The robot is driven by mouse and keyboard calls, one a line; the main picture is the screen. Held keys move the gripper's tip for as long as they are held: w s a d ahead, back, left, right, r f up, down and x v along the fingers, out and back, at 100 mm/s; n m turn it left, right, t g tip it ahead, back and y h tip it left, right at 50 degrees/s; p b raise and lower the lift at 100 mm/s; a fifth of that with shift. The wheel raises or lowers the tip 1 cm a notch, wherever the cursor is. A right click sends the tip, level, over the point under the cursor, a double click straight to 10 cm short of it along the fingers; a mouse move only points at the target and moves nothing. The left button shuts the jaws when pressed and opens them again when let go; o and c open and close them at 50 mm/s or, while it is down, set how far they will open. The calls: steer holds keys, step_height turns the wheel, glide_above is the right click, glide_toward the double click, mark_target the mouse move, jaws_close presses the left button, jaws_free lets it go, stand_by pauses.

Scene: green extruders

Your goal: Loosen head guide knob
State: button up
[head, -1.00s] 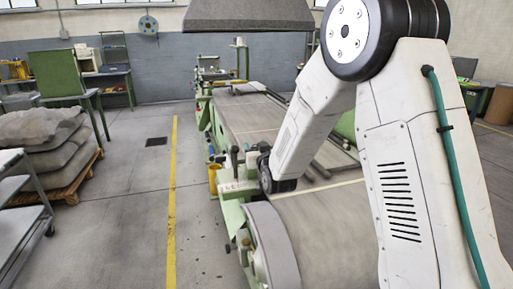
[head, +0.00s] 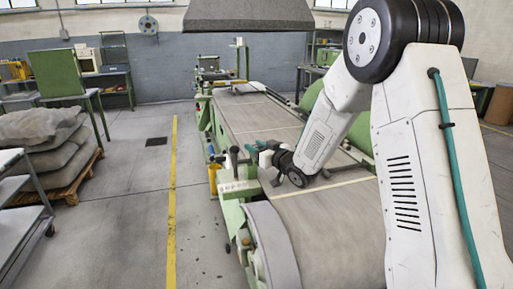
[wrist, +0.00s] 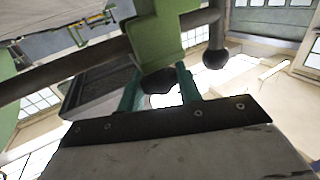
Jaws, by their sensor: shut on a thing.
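In the wrist view my gripper (wrist: 159,90) has two teal fingers, one on each side of a dark rounded knob (wrist: 157,80). It is shut on this knob, which sits under a green bracket (wrist: 160,38). The green fingers partly hide where the knob joins the bracket. In the head view my gripper (head: 254,153) is at the left side of the belt machine, beside a green guide post and a dark upright handle (head: 234,153). The knob itself is too small to make out there.
The wide grey belt (head: 325,222) runs under my arm. A large roller end (head: 270,240) stands in front.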

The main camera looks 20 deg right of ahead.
mark_target(256, 146)
steer(key=n+g+y, duration=0.5)
steer(key=y, duration=0.1)
steer(key=shift+w+d+n+y, duration=0.1)
steer(key=shift+n+y, duration=0.3)
steer(key=n+g+y, duration=0.1)
steer(key=n+g, duration=0.1)
steer(key=g, duration=0.2)
steer(key=n+g+y, duration=0.2)
steer(key=n+g, duration=0.1)
steer(key=g, duration=0.1)
steer(key=shift+n+g+y, duration=0.3)
steer(key=shift+r+g, duration=0.1)
steer(key=shift+g, duration=0.2)
steer(key=o, duration=1)
step_height(256, 146, up, 3)
steer(key=shift+r+n, duration=0.15)
steer(key=shift+n, duration=0.15)
steer(key=s, duration=0.5)
steer(key=s+r, duration=0.1)
steer(key=s, duration=1)
steer(key=shift+s+r, duration=0.1)
steer(key=shift+r, duration=0.2)
